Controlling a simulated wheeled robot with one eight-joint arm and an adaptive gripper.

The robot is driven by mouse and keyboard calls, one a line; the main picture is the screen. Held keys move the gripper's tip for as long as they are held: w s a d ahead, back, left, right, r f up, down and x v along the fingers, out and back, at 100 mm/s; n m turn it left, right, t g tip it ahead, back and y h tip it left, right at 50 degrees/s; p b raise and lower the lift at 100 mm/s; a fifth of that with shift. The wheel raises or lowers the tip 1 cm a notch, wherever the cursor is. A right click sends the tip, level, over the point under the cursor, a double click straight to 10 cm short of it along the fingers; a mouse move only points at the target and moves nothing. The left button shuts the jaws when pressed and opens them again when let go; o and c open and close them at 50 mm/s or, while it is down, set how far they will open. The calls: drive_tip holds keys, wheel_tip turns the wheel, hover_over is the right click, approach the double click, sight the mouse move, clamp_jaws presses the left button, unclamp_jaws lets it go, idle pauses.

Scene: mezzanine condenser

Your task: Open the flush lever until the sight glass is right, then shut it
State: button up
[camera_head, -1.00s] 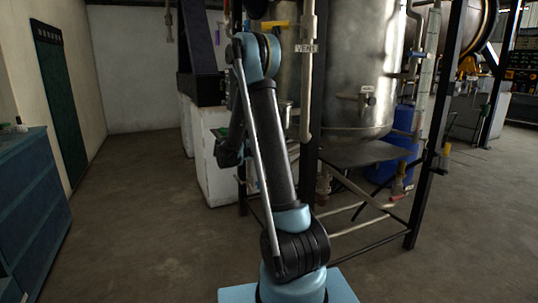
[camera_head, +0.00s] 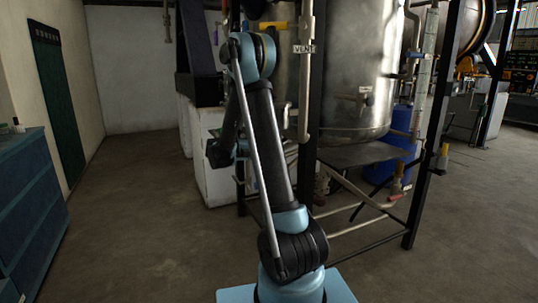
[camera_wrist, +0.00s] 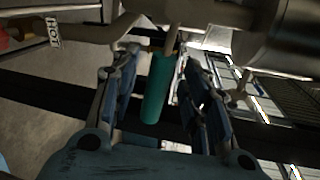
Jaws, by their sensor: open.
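A teal-green handle (camera_wrist: 156,90) shows in the wrist view, hanging from a pipe fitting. It looks like a valve lever, but no label on it is readable. My gripper (camera_wrist: 160,62) is open, with one blue-padded finger on each side of the handle. A gap shows on both sides, and I cannot tell the handle's depth between the fingers. In the head view my arm hides the gripper and this lever. A tall, pale, marked tube (camera_head: 427,65), possibly the sight glass, stands right of the steel tank (camera_head: 350,70); its level is not readable.
A "VENT" tag (camera_head: 304,49) and a yellow lever (camera_head: 275,25) are near the tank. Dark frame posts (camera_head: 425,180) and a blue drum (camera_head: 395,158) stand right. The left floor is clear.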

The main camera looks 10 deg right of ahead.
drive_tip(key=v, duration=0.9)
drive_tip(key=shift+a, duration=0.25)
